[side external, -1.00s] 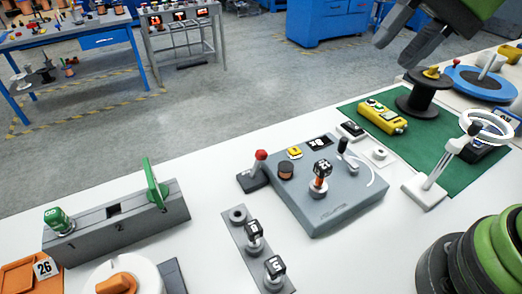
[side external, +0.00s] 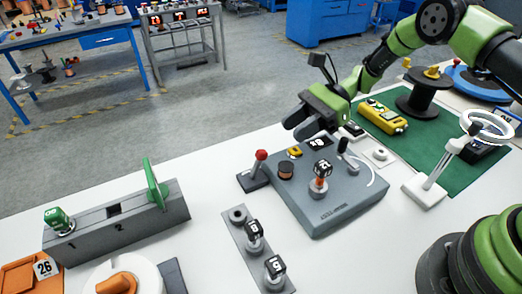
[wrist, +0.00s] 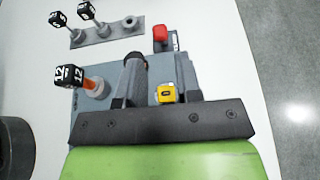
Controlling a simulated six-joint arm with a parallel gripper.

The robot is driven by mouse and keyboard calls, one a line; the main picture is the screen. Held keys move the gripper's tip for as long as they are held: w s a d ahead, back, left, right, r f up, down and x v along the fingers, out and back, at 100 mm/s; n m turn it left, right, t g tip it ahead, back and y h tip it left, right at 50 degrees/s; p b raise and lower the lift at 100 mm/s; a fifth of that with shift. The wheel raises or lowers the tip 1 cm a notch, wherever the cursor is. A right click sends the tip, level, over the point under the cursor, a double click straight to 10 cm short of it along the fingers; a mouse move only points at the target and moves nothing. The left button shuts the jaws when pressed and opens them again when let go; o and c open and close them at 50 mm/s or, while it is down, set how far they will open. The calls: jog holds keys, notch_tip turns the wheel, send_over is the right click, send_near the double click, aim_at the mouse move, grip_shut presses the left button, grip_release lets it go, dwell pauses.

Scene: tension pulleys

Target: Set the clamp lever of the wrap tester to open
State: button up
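The wrap tester appears to be the blue-grey box (side external: 335,205) on the white table; its front label is too small to read. A red-knobbed lever (side external: 261,156) stands upright on a black base at the box's left side; it also shows in the wrist view (wrist: 160,34). A black lever (side external: 343,146) stands beside a white arc on the box's right. I cannot tell for certain which is the clamp lever. My gripper (side external: 296,126) hangs above the box's back edge, apart from both levers. In the wrist view its fingers (wrist: 158,72) are apart and empty.
On the box are a dark spool (side external: 286,170), a yellow part (side external: 295,152) and a numbered cube on an orange-collared post (side external: 321,172). A peg strip (side external: 240,230) lies in front. A green mat (side external: 450,165) with a yellow device (side external: 383,116) lies right.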

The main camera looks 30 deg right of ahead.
aim_at(263, 151)
jog(key=x, duration=0.9)
grip_shut()
